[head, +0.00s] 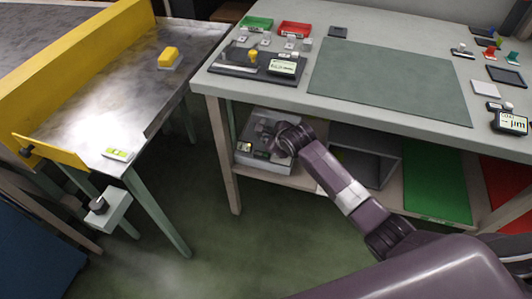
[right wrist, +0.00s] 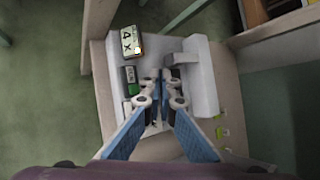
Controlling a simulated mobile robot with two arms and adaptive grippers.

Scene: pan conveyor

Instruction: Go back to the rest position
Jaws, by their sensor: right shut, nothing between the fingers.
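My right arm reaches from the lower right in the head view to the lower shelf under the workbench. Its gripper (head: 268,138) is over a light grey boxy holder (head: 244,159) on that shelf. In the right wrist view the fingers (right wrist: 160,76) of this gripper come close together, shut and empty, over the same grey holder (right wrist: 205,92). The fingers hide part of the holder's middle. I cannot tell whether they touch it. My left gripper is in neither view.
The workbench top (head: 400,114) is above the gripper, and its front leg (head: 222,152) stands to the left. A small display marked "4 X" (right wrist: 130,41) is by the holder. A metal table with a yellow rail (head: 85,62) stands left. Green floor (head: 270,235) is open between.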

